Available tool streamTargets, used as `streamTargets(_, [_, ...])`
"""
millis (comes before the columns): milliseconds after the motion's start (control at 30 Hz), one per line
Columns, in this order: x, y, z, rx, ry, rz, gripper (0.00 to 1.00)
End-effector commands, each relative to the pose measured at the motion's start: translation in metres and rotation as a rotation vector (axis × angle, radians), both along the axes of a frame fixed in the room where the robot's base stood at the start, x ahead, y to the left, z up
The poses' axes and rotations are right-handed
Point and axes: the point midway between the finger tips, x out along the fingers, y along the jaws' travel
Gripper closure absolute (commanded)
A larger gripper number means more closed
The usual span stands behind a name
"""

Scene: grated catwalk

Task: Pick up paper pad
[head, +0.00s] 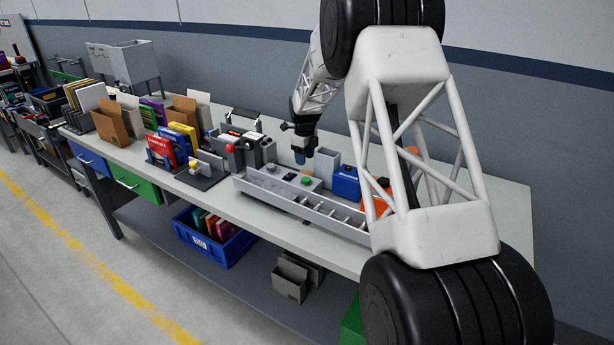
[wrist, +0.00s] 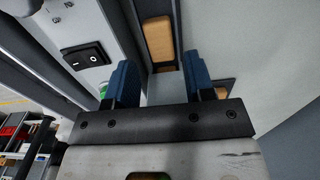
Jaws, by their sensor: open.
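My gripper (head: 300,157) hangs over the back part of the workbench, behind a long grey tray. In the wrist view its two blue fingers (wrist: 160,76) are apart, with nothing clearly held between them. A tan, rounded block (wrist: 158,38) lies in a narrow grey slot just beyond the fingertips. I cannot tell for certain which thing is the paper pad; no pad is plainly recognisable in either view.
The long grey tray (head: 262,188) runs along the bench's front edge. A grey open box (head: 326,163) and a blue box (head: 346,183) stand right of my gripper. A panel with a black rocker switch (wrist: 86,55) is close on the left. Books (head: 183,138) stand further left.

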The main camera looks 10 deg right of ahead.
Motion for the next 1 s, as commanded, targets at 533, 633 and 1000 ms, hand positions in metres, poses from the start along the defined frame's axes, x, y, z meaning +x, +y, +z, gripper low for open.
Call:
streamTargets(533, [-0.001,0.000,-0.011,0.000,0.000,0.000,0.51])
streamTargets(633, [-0.002,0.000,-0.018,0.000,0.000,0.000,0.51])
streamTargets(1000, [-0.004,-0.001,-0.056,0.000,-0.001,0.000,0.51])
